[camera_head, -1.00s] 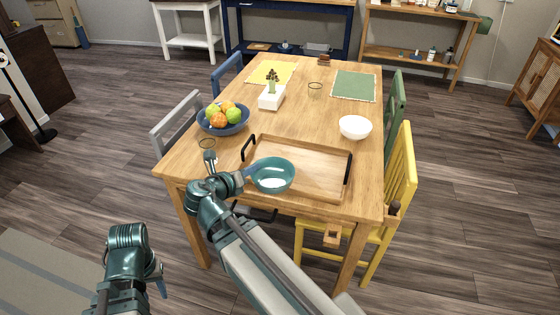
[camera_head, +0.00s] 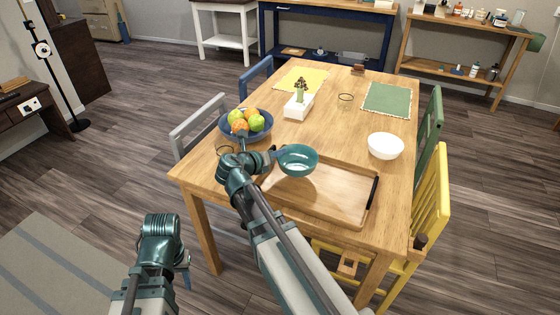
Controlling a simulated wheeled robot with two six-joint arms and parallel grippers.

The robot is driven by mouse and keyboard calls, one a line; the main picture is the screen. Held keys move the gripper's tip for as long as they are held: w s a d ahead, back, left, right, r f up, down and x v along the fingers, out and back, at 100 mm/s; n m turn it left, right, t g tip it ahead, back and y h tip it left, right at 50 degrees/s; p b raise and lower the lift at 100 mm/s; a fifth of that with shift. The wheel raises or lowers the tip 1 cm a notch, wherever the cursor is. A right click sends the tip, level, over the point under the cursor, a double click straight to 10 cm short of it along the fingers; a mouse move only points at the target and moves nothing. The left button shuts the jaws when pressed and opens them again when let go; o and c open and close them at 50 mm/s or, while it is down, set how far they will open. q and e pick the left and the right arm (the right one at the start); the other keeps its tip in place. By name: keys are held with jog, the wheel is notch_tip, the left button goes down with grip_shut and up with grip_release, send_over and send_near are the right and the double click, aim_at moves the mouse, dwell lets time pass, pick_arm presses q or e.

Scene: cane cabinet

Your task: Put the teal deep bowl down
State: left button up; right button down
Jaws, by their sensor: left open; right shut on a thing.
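The teal deep bowl (camera_head: 298,160) is upright in the head view, in front of the far left part of the wooden tray (camera_head: 335,211) on the table. My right gripper (camera_head: 276,154) is shut on the bowl's left rim. A gap between the bowl and the tray or table cannot be judged from this view. The bowl and arm hide the tray's left end. My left gripper (camera_head: 186,277) is low at the lower left, away from the table; it is open and mostly hidden behind its own wrist.
On the wooden table (camera_head: 318,133), a blue fruit bowl (camera_head: 232,129) stands left of the teal bowl, close to my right wrist. A white bowl (camera_head: 386,146) stands at the right. A white planter (camera_head: 298,106) stands farther back. Bare tabletop lies between them.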

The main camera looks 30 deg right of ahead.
notch_tip(320, 180, down, 4)
jog(key=b, duration=0.3)
jog(key=shift+r, duration=0.4)
jog(key=c, duration=1)
grip_release()
jog(key=shift+r, duration=0.1)
jog(key=p+v, duration=0.4)
jog(key=v, duration=0.8)
jog(key=shift+p, duration=0.3)
